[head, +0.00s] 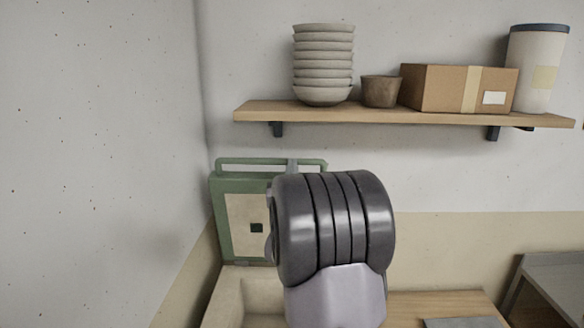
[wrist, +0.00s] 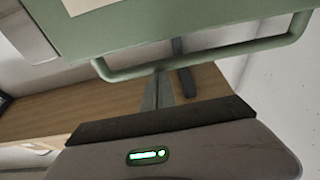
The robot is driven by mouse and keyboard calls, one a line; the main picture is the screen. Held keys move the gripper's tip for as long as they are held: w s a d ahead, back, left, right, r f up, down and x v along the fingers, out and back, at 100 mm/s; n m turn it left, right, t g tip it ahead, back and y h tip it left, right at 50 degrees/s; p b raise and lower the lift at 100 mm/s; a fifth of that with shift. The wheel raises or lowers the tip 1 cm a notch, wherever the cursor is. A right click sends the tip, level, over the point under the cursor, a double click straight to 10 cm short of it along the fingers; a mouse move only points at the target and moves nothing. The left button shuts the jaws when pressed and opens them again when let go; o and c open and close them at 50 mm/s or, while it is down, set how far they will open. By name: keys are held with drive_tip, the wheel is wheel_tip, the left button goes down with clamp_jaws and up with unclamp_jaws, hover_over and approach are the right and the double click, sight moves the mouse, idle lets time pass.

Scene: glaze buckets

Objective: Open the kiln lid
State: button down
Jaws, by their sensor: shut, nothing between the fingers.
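The kiln lid (head: 235,215) is a green panel with a cream inner face, standing upright at the back left in the head view. A green bar handle (head: 250,161) runs along its top edge. The wrist view shows the lid (wrist: 150,25) at the top and its handle (wrist: 235,55) crossing below it. My gripper (wrist: 168,80) is shut and empty, with its fingers right at the handle; I cannot tell whether they touch it. In the head view my arm hides most of the gripper and the lid's right part. Below the lid is the pale kiln opening (head: 250,295).
A wooden shelf (head: 380,115) above holds stacked bowls (head: 323,65), a brown cup (head: 380,91), a cardboard box (head: 435,88) and a lidded bucket (head: 538,70). A wall stands close on the left. A wooden worktop (head: 440,306) lies to the right.

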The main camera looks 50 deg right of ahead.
drive_tip(key=w+d+p, duration=0.1)
drive_tip(key=w+d+r+p, duration=0.1)
drive_tip(key=p, duration=0.1)
drive_tip(key=shift+d+r+g+y, duration=0.15)
drive_tip(key=shift+r+g+y, duration=0.05)
drive_tip(key=shift+g+y, duration=0.1)
drive_tip(key=w+d+g+y+p, duration=0.1)
drive_tip(key=w+d+p, duration=0.3)
drive_tip(key=w+d, duration=0.1)
drive_tip(key=shift+d+f+y, duration=0.35)
drive_tip(key=shift+f+y, duration=0.05)
drive_tip(key=shift+f, duration=0.05)
